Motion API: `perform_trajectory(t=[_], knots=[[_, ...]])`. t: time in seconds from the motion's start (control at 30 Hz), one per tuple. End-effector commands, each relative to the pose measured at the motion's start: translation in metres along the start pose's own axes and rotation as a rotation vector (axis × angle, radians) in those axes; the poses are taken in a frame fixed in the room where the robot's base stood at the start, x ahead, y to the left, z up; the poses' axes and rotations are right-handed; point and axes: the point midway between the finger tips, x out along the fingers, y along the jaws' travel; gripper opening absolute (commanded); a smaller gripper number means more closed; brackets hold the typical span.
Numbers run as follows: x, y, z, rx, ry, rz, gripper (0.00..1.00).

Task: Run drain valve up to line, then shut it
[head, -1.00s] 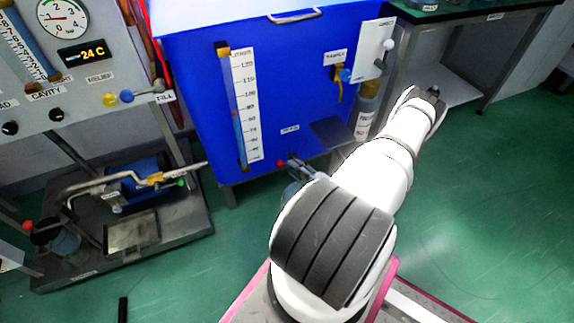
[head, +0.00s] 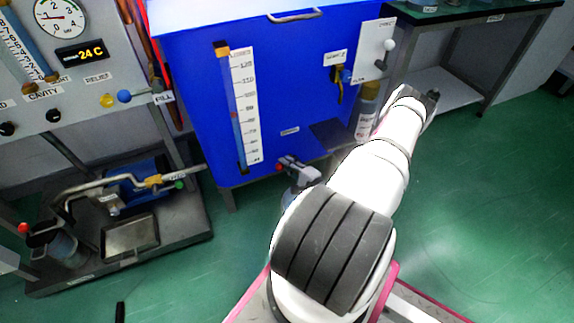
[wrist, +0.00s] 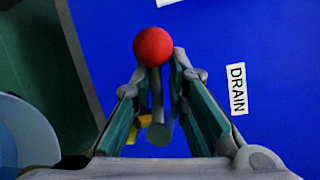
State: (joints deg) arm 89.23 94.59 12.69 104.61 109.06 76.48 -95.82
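The blue tank (head: 190,90) carries a sight gauge (head: 236,110) with a printed scale and a small red mark partway up; the exact liquid level is too small to read. The drain valve's red ball knob (head: 279,167) sits low on the tank front, below a small label. In the wrist view the red knob (wrist: 153,46) is at the fingertips, with a grey stem behind it and the DRAIN label (wrist: 237,89) to the right. My gripper (wrist: 158,72) is open, its fingers on either side of the stem; contact cannot be told. It also shows in the head view (head: 289,168).
A panel with a dial (head: 60,17) and coloured valve knobs stands at the left, above a floor skid (head: 130,235) with pipes. Another valve with a yellow body (head: 338,82) is higher on the tank. A bench (head: 480,20) stands at the right. Green floor is clear at right.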

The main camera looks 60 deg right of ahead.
Motion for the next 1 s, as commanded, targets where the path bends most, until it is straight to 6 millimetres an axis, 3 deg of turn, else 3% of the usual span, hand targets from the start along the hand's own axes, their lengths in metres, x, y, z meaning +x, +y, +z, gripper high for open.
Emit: perform_trajectory(t=[0.5,0.83,0.87,0.9,1.0], knots=[[0.001,0.010,0.000,-0.231,0.045,0.068,0.00],[0.001,0.016,-0.002,-0.243,0.049,0.079,0.00],[0.001,0.016,-0.002,-0.243,0.049,0.079,0.22],[0.001,0.016,-0.002,-0.243,0.049,0.080,0.29],[0.001,0.015,-0.001,-0.242,0.048,0.078,0.29]])
